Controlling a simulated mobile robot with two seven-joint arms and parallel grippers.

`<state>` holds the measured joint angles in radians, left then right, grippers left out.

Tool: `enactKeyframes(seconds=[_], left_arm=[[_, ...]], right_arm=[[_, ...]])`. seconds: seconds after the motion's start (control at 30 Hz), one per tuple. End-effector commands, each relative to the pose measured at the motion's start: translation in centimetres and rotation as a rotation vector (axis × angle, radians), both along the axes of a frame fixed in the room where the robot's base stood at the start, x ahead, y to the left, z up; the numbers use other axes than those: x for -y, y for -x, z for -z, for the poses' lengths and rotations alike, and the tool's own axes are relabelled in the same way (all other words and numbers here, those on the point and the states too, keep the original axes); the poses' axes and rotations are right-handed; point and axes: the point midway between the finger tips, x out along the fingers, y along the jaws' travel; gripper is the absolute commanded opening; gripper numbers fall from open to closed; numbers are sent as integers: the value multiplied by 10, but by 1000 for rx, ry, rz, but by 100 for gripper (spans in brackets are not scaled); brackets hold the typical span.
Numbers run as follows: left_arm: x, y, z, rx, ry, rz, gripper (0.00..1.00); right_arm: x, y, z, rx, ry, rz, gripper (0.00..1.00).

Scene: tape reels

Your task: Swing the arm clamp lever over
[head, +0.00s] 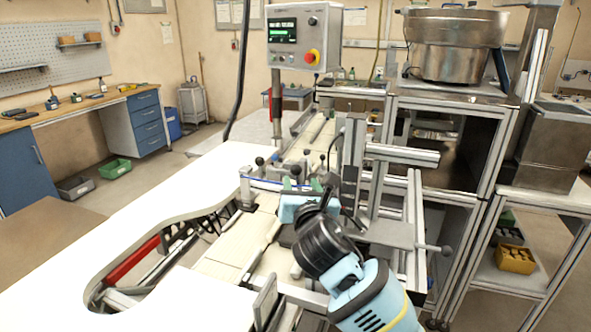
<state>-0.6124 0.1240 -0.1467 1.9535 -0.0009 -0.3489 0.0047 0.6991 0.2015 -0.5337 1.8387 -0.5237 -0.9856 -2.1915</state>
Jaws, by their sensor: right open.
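My right arm comes in from the bottom right, and its light blue gripper (303,186) is over the middle of the machine bed. The gripper points away from me, with its greenish fingertips apart. Just beyond it, several upright pins with black ball knobs (296,170) stand near the end of the conveyor. Another black-knobbed handle (446,250) sticks out at the right of the metal bracket. I cannot tell which of these is the arm clamp lever, or whether the gripper touches one. My wrist hides part of the bed. My left gripper is out of view.
A white curved table (150,205) fills the left. A control box (300,37) with a red button stands on a post behind the bed. A metal bowl feeder (453,45) on an aluminium frame blocks the right. A vertical aluminium post (353,160) rises close to my gripper.

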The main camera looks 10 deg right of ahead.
Motion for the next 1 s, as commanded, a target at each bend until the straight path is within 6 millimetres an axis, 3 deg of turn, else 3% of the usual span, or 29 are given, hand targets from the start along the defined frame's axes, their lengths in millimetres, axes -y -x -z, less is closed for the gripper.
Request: enactKeyframes(seconds=[0.13, 0.5, 1.0], left_arm=[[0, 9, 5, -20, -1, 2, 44], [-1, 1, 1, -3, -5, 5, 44], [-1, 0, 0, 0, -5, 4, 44]], right_arm=[[2, -16, 0, -1, -1, 2, 46], [6, -62, -1, 0, -3, 1, 46], [8, -74, 0, -1, -2, 0, 46]])
